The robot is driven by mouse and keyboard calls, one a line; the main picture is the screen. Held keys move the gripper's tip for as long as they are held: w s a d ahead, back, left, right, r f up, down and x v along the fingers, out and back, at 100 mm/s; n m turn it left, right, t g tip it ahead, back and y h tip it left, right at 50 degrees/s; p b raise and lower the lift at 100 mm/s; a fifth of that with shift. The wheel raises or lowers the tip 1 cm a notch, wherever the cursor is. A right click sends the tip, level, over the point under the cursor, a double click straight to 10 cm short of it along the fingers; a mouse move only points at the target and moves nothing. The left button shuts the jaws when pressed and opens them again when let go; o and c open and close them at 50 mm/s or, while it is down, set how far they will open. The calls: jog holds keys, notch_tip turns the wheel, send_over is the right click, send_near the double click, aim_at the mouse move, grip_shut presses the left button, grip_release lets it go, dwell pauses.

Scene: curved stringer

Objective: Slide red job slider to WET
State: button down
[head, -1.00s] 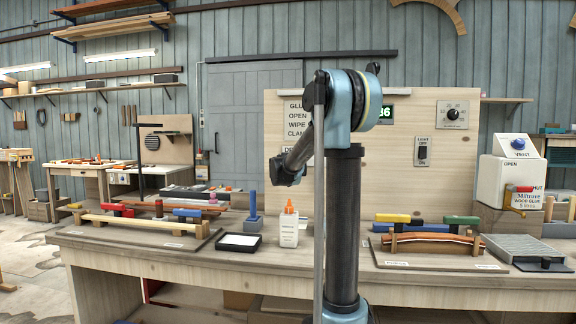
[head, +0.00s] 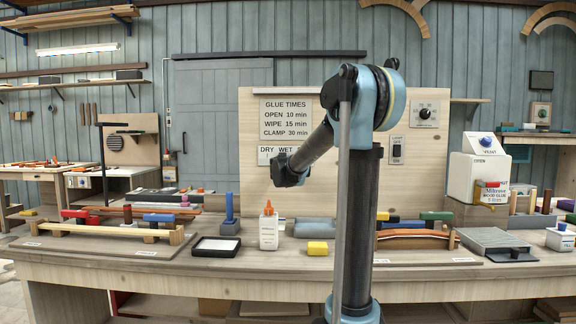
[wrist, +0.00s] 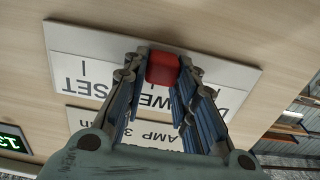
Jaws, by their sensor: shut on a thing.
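The red job slider (wrist: 162,68) is a small red block on a white strip with black lettering (wrist: 85,68), seen upside down in the wrist view. SET reads at the left of the strip, part of WET beside the slider, and a D at the far right. My gripper (wrist: 163,75) has its blue-padded fingers on both sides of the slider, shut on it. In the head view my gripper (head: 290,172) is at the strip (head: 268,154), where DRY and WET show. It hides the strip's right part and the slider.
The GLUE TIMES sign (head: 286,118) is above the strip on the wooden board (head: 250,190). Below, the bench holds a glue bottle (head: 268,230), a yellow block (head: 317,248), a black-rimmed tray (head: 216,246) and clamp fixtures. A light switch (head: 396,150) is right of my arm.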

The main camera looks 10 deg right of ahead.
jog(key=shift+d, duration=0.2)
jog(key=c, duration=1.3)
grip_release()
jog(key=shift+s, duration=0.15)
jog(key=s, duration=0.4)
jog(key=s+a, duration=0.1)
jog(key=s, duration=0.2)
jog(key=s+a, duration=0.1)
jog(key=s, duration=0.3)
jog(key=shift+s, duration=0.3)
